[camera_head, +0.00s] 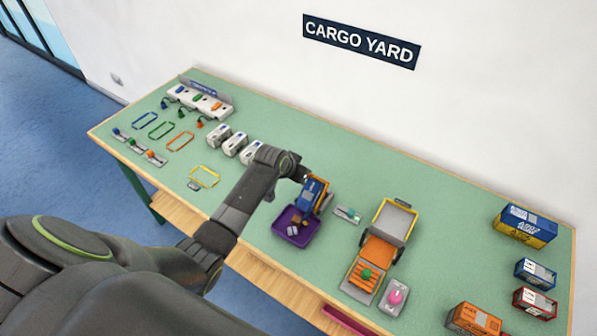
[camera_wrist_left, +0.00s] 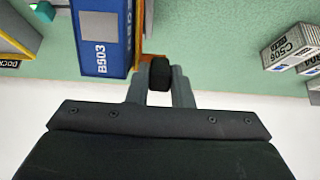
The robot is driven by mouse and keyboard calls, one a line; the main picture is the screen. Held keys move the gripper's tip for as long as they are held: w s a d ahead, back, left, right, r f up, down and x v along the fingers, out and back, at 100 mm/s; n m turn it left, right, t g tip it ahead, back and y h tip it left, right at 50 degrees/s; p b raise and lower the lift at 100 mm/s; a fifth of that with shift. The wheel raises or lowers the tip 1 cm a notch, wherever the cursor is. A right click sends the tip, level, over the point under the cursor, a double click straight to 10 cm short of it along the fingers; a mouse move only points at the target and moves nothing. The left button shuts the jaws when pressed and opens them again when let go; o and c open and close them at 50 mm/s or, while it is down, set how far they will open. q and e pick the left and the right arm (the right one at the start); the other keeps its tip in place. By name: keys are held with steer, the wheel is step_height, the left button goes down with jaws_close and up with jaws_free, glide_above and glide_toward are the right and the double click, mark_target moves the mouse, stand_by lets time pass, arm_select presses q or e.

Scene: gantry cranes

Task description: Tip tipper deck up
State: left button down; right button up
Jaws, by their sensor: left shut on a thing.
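The tipper (camera_head: 327,203) stands right of the table's middle, with yellow-orange parts showing around a blue box (camera_head: 312,190). The box, marked B503, also fills the upper left of the left wrist view (camera_wrist_left: 103,40). A purple tray (camera_head: 279,232) sits directly in front of it. My left gripper (camera_head: 303,177) is at the tipper's back end. In the left wrist view it (camera_wrist_left: 160,76) is shut on a black handle (camera_wrist_left: 159,74) beside an orange edge (camera_wrist_left: 147,58). How far the deck is tilted is hard to tell. My right gripper is out of view.
A small grey slider plate (camera_head: 347,214) and a larger yellow-orange machine (camera_head: 383,240) stand to the right. Grey containers (camera_head: 234,144) stand to the left. Far right are blue, red and orange containers (camera_head: 535,272).

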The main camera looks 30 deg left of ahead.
arm_select(q)
steer(key=shift+s+f, duration=0.15)
steer(key=shift+f, duration=0.05)
steer(key=c, duration=1.6)
jaws_free()
steer(key=shift+a, duration=0.1)
steer(key=shift+o, duration=0.2)
steer(key=shift+s+r, duration=0.15)
steer(key=shift+r, duration=0.05)
steer(key=shift+r, duration=0.1)
steer(key=shift+s+r, duration=0.1)
steer(key=shift+r, duration=0.1)
steer(key=v, duration=1.6)
steer(key=shift+s+r+b, duration=0.25)
steer(key=shift+r+b, duration=0.05)
steer(key=shift+b, duration=0.15)
